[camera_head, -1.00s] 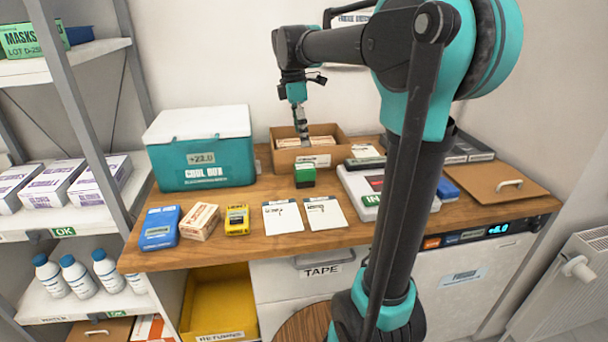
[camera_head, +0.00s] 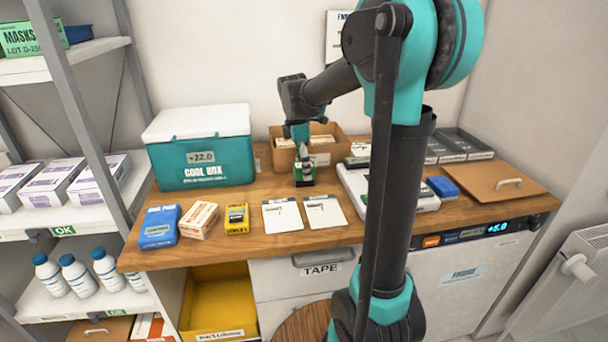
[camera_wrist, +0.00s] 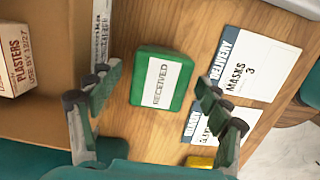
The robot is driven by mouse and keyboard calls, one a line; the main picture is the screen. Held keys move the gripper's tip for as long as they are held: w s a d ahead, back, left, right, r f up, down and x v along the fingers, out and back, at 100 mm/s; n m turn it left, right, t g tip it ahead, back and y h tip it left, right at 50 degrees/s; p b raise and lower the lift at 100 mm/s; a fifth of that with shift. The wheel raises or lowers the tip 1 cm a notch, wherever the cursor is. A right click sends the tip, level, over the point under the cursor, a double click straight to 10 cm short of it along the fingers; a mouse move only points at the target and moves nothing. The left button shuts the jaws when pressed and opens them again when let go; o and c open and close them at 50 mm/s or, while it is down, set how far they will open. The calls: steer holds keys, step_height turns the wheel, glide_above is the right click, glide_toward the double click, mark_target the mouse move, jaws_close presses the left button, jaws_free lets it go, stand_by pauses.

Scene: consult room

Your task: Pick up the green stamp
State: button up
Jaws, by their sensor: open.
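The green stamp (camera_head: 304,175) stands on the wooden desk in front of the cardboard box. In the wrist view the green stamp (camera_wrist: 161,79) shows from above, with a white label reading RECEIVED. My gripper (camera_head: 303,170) is low over the stamp in the head view and partly covers it. In the wrist view my gripper (camera_wrist: 160,95) is open, with one finger on each side of the stamp and a gap to both. The frames do not show clearly how far the fingertips are above the desk.
A cardboard box (camera_head: 345,143) with plasters packs is right behind the stamp. The teal cool box (camera_head: 205,172) is to the left, and a white case (camera_head: 352,183) is close to the right. Two delivery cards (camera_head: 283,216) lie in front, beside a yellow device (camera_head: 237,218).

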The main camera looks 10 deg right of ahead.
steer(key=c, duration=1.3)
step_height(320, 180, up, 20)
steer(key=shift+f, duration=0.1)
